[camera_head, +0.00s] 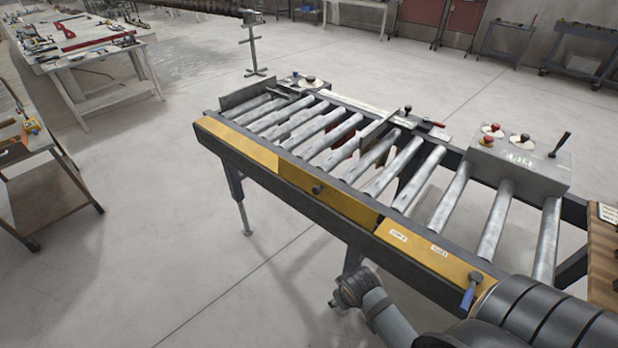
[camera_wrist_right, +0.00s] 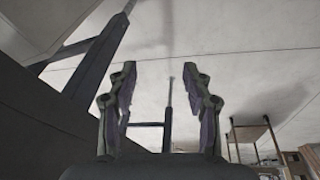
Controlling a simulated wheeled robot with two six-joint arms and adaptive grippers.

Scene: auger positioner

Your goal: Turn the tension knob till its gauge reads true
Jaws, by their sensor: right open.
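I cannot tell which control is the tension knob. A grey box (camera_head: 519,165) on the conveyor's right end carries a red knob (camera_head: 487,140), a dark red-topped knob beside it and a black lever (camera_head: 560,144). Pale round plates, perhaps gauges, lie under the knobs; their readings are too small to make out. A black knob (camera_head: 317,189) sits on the yellow front panel, and a blue handle (camera_head: 470,287) hangs at its right end. My right gripper (camera_wrist_right: 161,82) is open and empty in the right wrist view, with floor and table legs beyond. My left gripper is not in view.
The roller conveyor (camera_head: 340,212) runs diagonally across the head view. More small knobs (camera_head: 309,80) are at its far left end. A brown panel (camera_head: 602,255) stands at the right edge. A cluttered white bench (camera_head: 95,55) is far left. The floor between is clear.

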